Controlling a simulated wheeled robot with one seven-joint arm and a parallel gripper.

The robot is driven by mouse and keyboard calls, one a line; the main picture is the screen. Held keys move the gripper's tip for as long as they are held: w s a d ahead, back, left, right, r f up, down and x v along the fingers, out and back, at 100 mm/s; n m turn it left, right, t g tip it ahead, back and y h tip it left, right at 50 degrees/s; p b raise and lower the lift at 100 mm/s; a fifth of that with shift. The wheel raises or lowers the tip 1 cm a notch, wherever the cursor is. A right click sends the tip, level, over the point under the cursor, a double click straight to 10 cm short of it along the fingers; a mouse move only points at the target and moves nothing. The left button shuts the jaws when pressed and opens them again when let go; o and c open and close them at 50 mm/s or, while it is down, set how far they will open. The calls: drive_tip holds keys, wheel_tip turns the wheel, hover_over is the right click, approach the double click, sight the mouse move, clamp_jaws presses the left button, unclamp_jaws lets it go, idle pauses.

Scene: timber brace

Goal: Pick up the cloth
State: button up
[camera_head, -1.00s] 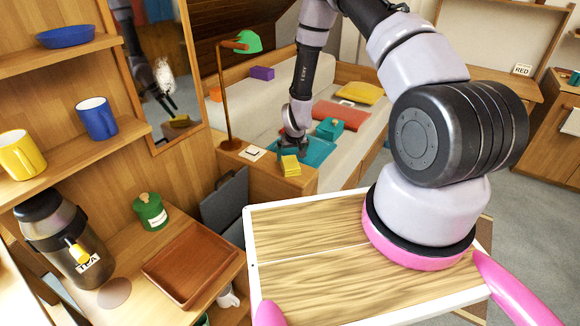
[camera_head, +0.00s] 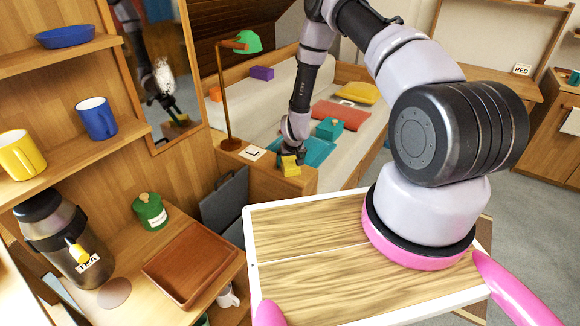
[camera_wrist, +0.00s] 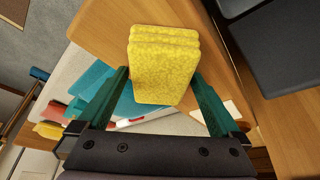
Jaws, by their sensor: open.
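The cloth is a yellow folded block (camera_head: 290,166) on the wooden ledge at the end of the bed. In the wrist view the yellow cloth (camera_wrist: 163,62) shows stacked folds and lies between and just beyond my two green fingers. My gripper (camera_wrist: 160,95) is open, with one finger on each side of the cloth's near end. No clear contact shows. In the head view my gripper (camera_head: 291,158) is just above and behind the cloth, and its fingertips are hard to make out.
A white card (camera_head: 252,153) and the lamp stand (camera_head: 229,142) are left of the cloth on the ledge. A teal cloth or mat (camera_head: 316,150) and a teal box (camera_head: 329,128) lie on the bed behind. A dark grey panel (camera_head: 225,201) stands below left.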

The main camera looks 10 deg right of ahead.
sight(290, 162)
drive_tip(key=shift+f, duration=0.15)
drive_tip(key=shift+c, duration=0.3)
drive_tip(key=c, duration=1.2)
wheel_tip(290, 162, up, 10)
drive_tip(key=shift+r, duration=0.25)
drive_tip(key=shift+c, duration=0.2)
